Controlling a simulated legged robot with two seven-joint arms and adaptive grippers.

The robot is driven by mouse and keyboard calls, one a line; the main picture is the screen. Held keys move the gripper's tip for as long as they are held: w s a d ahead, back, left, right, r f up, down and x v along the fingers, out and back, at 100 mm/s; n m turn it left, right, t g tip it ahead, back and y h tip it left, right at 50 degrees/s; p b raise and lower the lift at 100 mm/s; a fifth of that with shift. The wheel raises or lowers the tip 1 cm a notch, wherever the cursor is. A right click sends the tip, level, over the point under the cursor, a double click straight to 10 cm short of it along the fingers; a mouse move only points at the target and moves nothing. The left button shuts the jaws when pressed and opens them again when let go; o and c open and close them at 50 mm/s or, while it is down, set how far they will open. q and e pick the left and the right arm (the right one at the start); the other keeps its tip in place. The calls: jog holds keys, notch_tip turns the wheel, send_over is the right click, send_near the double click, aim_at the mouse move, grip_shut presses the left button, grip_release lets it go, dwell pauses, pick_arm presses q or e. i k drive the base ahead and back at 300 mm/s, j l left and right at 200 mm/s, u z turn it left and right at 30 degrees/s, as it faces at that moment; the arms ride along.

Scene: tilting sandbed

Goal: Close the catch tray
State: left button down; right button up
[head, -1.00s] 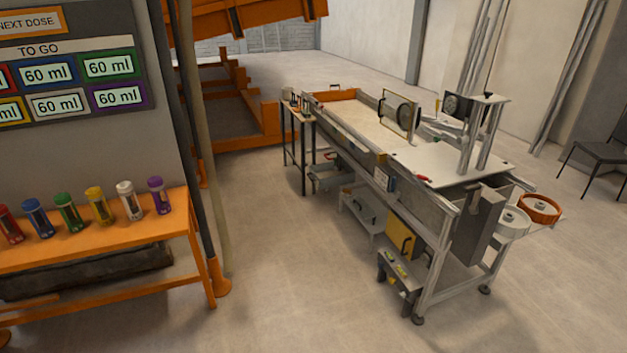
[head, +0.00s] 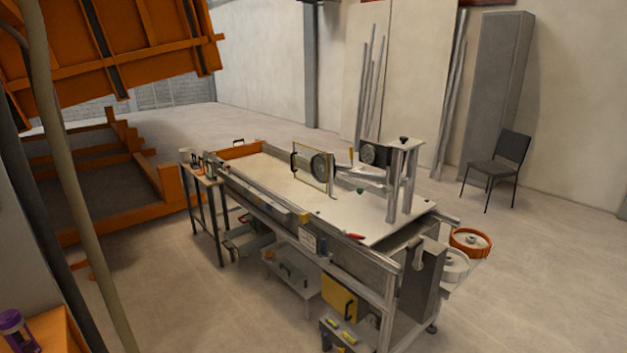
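The long sandbed bench (head: 255,165) stands in the middle of the view, with a pale bed inside raised rims. A grey tray-like box (head: 248,238) sits low on its near side, toward the left end, and seems to stick out from under the frame. A second grey unit with a dark handle (head: 292,278) sits lower, near the middle. I cannot tell for sure which of these is the catch tray. Neither of my grippers is in view.
A small side table (head: 205,185) stands at the bench's left end. A yellow box (head: 340,298) and a low stool (head: 348,338) are under the right end. An orange tilted structure (head: 110,45) is at upper left. Floor left of the bench (head: 165,275) is clear.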

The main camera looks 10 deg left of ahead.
aim_at(240, 240)
jog(key=i+j+z, duration=0.1)
jog(key=i+j, duration=0.2)
jog(key=i+j+z, duration=0.1)
jog(key=i+j, duration=0.25)
jog(key=i+j+z, duration=0.1)
jog(key=i+j, duration=0.2)
jog(key=i+j+z, duration=0.1)
jog(key=i+j, duration=0.2)
jog(key=j, duration=0.15)
jog(key=i+j+z, duration=0.15)
jog(key=j, duration=0.25)
jog(key=i+j+z, duration=0.1)
jog(key=i+j, duration=0.25)
jog(key=j, duration=0.1)
